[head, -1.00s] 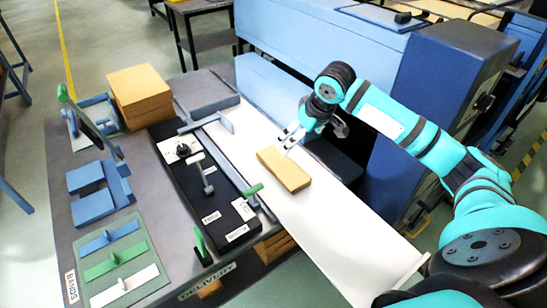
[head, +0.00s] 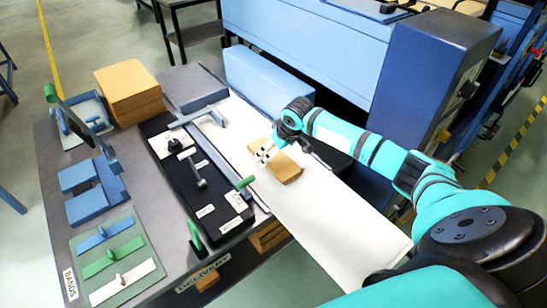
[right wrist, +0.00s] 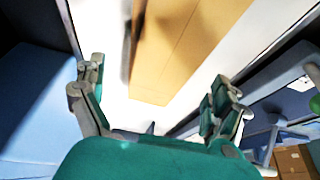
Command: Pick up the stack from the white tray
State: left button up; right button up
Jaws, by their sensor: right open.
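The stack (head: 286,172) is a flat tan kraft block lying on the long white tray (head: 330,225) in the head view. My right gripper (head: 266,153) is just above the stack's far left end and hides part of it. In the right wrist view the stack (right wrist: 180,50) lies ahead of my right gripper (right wrist: 157,95), between the lines of its two fingers. The fingers are spread wide with nothing between the tips. Whether they touch the stack cannot be told, but a gap shows in the wrist view. My left gripper is not in view.
A black fixture (head: 195,175) with a grey rail and green-tipped handles stands left of the tray. A tan block pile (head: 130,90) sits at the table's back left. A blue machine (head: 320,50) borders the tray's far side. The tray's near part is clear.

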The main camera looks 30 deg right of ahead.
jog(key=shift+x, duration=1.5)
jog(key=shift+r, duration=0.15)
jog(key=c, duration=1.4)
jog(key=shift+c, duration=0.2)
